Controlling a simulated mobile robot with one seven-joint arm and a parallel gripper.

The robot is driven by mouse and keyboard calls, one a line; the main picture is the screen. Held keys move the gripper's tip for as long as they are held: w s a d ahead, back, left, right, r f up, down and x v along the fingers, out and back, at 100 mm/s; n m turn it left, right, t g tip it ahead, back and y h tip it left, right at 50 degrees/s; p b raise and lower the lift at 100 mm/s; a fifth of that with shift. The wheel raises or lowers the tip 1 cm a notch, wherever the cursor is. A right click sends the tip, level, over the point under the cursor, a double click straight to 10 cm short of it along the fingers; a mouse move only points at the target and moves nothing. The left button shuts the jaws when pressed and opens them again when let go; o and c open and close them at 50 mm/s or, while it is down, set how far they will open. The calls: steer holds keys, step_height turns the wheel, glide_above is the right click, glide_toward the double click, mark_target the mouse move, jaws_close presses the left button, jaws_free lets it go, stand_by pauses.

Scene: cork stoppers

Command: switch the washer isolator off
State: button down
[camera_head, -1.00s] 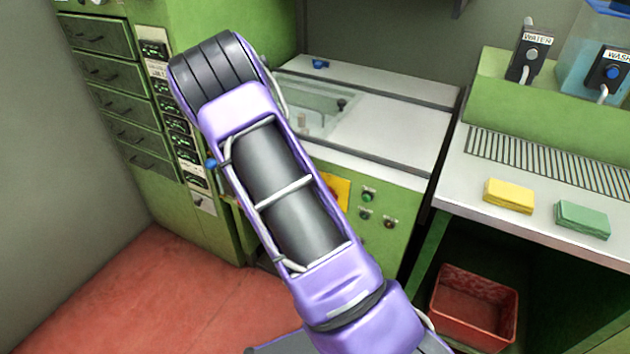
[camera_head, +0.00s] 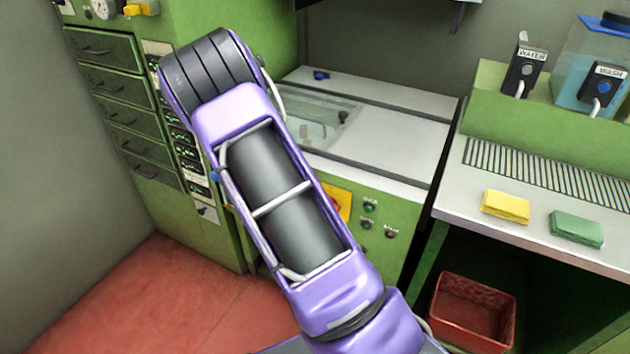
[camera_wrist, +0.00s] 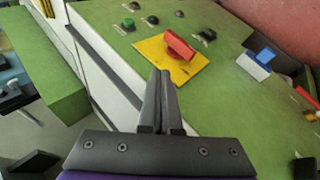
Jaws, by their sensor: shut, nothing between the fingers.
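The isolator shows in the wrist view as a red handle (camera_wrist: 179,45) on a yellow plate (camera_wrist: 153,49), set on a green panel. The handle lies slantwise across the plate in the picture. My gripper (camera_wrist: 161,74) is shut and empty, with its fingertips just short of the plate's near edge in the picture. Whether they touch anything I cannot tell. In the head view, only a strip of the yellow plate (camera_head: 342,201) shows beside my purple arm, which hides the handle and my gripper.
Push buttons, one of them green (camera_wrist: 128,23), sit beside the plate. A blue and white part (camera_wrist: 256,62) stands out on the other side. The worktop (camera_head: 400,140) lies above the panel. A red crate (camera_head: 472,312) stands under the sink bench at right.

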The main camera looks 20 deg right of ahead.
steer(key=w+a+r, duration=0.2)
steer(key=a+r, duration=0.1)
steer(key=a, duration=0.2)
steer(key=shift+w, duration=0.35)
steer(key=shift+a, duration=0.1)
